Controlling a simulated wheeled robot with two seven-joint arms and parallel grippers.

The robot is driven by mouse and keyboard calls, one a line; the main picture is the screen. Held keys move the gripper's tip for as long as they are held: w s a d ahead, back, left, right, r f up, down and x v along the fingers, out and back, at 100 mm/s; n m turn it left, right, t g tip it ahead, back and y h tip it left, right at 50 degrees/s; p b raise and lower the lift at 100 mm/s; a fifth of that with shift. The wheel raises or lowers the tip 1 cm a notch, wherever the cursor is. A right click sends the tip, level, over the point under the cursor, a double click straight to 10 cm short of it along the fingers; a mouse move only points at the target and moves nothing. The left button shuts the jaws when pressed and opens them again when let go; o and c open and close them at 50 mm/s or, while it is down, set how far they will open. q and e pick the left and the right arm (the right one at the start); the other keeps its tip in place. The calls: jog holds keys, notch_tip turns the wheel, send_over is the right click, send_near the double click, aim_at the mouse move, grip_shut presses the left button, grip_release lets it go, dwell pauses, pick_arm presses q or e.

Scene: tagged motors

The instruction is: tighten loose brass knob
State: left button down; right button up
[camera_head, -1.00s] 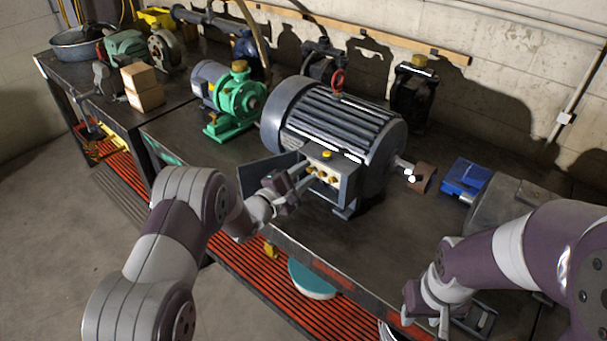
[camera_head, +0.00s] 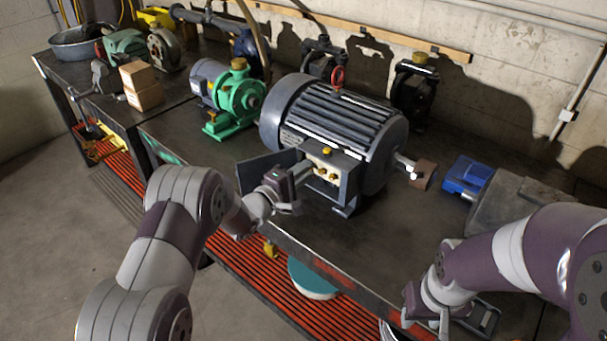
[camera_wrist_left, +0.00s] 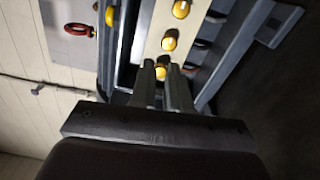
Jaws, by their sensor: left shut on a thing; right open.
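A large grey motor (camera_head: 340,120) stands on the dark workbench, with an open terminal box (camera_head: 345,190) on its front. Brass knobs (camera_head: 333,175) sit in a row on a pale strip inside the box. My left gripper (camera_head: 306,172) reaches the box from the left. In the left wrist view, its two fingers (camera_wrist_left: 163,82) are closed around the end brass knob (camera_wrist_left: 161,73), partly hidden between them. Two other knobs, including the middle knob (camera_wrist_left: 169,42), stand clear of the fingers. My right gripper (camera_head: 468,318) is open and empty near the bench's front edge, away from the motor.
The box's open cover (camera_head: 262,172) stands left of the box. A green pump (camera_head: 238,100) is left of the motor. A shaft with a brown coupling (camera_head: 425,174) juts right, near a blue vise (camera_head: 467,177). The bench (camera_head: 370,245) in front of the motor is clear.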

pick_arm(q)
jog(key=shift+f+m+b, duration=0.1)
jog(key=shift+m+b, duration=0.25)
jog(key=shift+m, duration=0.75)
jog(key=c, duration=1.1)
grip_release()
jog(key=shift+s, duration=0.1)
jog(key=b+v, duration=0.1)
jog(key=v, duration=1.1)
jog(key=shift+s+a+b, duration=0.2)
jog(key=shift+s+b, duration=0.05)
jog(key=shift+b, duration=0.05)
